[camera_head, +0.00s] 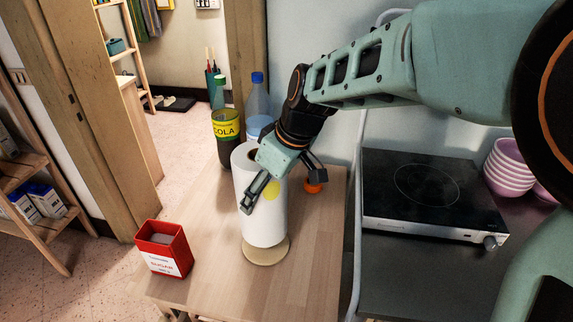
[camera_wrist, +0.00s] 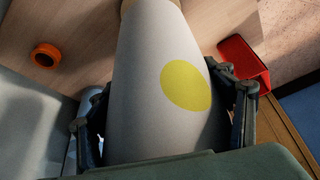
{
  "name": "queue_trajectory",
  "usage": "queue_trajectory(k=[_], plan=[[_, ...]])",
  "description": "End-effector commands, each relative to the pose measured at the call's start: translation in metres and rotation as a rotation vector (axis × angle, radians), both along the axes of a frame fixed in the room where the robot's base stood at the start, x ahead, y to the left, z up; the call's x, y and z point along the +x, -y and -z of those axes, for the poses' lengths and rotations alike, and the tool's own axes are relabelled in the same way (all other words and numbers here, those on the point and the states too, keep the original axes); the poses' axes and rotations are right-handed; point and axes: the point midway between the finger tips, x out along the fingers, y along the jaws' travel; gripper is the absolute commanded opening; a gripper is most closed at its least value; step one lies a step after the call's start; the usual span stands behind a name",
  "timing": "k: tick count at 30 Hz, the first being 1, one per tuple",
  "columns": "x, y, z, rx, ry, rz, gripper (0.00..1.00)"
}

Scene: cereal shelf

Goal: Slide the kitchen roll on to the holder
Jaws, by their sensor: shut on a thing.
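The kitchen roll (camera_head: 262,210) is white with a yellow spot and stands about upright over the table. My gripper (camera_head: 280,186) is shut on its upper part from above and behind, one finger on each side. In the wrist view the roll (camera_wrist: 150,90) fills the space between the fingers (camera_wrist: 165,105). The holder's round wooden base (camera_head: 266,255) shows directly below the roll's lower end. The holder's post is not visible, and I cannot tell whether the roll touches the base.
A red sugar box (camera_head: 165,250) stands at the left front of the table. A hob (camera_head: 430,195) and pink bowls (camera_head: 507,168) are right.

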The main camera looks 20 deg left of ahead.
Motion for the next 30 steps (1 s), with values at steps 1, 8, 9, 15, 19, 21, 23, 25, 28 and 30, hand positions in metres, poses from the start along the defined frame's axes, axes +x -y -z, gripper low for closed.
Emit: queue_trajectory(k=[1, 8, 9, 15, 19, 21, 23, 25, 28, 30], plan=[[0.000, 0.000, 0.003, 0.001, 0.001, 0.000, 0.44], [0.000, 0.000, 0.009, 0.001, 0.001, 0.000, 0.44], [0.000, 0.000, 0.011, 0.001, 0.000, 0.000, 0.44], [0.000, 0.000, 0.016, 0.001, 0.000, 0.000, 0.44], [0.000, 0.000, 0.020, 0.001, 0.000, 0.000, 0.44], [0.000, 0.000, 0.022, 0.001, 0.000, 0.000, 0.44], [0.000, 0.000, 0.024, 0.001, 0.000, 0.000, 0.44], [0.000, 0.000, 0.026, 0.000, 0.000, 0.000, 0.44], [0.000, 0.000, 0.029, 0.000, 0.000, 0.000, 0.44], [0.000, 0.000, 0.031, 0.001, 0.000, 0.000, 0.44]])
